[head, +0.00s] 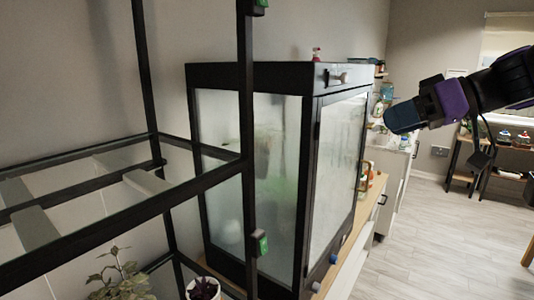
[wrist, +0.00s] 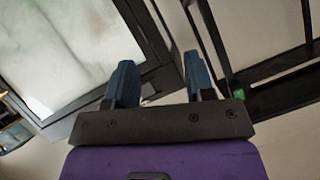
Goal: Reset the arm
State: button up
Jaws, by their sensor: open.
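My gripper (head: 405,115) is raised at the right in the head view, in the air to the right of a black-framed glass cabinet (head: 272,70). In the wrist view my gripper (wrist: 161,80) shows two dark blue fingers spread apart, with nothing between them. The cabinet's frosted glass (wrist: 60,50) fills the upper left of the wrist view. The gripper looks apart from the cabinet.
A black metal rack (head: 245,120) with glass shelves stands at the left. Potted plants (head: 120,280) are low at the left. A small red-topped item (head: 316,54) stands on the cabinet. A wooden counter (head: 362,215) holds the cabinet. Floor (head: 420,240) at right is clear.

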jog(key=s+d+f+m+h, duration=0.3)
jog(key=s+f+m+h, duration=0.1)
jog(key=s, duration=0.3)
jog(key=s+d+f+m+h, duration=0.4)
jog(key=s+f+h, duration=0.1)
jog(key=s+h, duration=0.2)
jog(key=shift+s+g, duration=0.3)
jog(key=shift+s, duration=0.4)
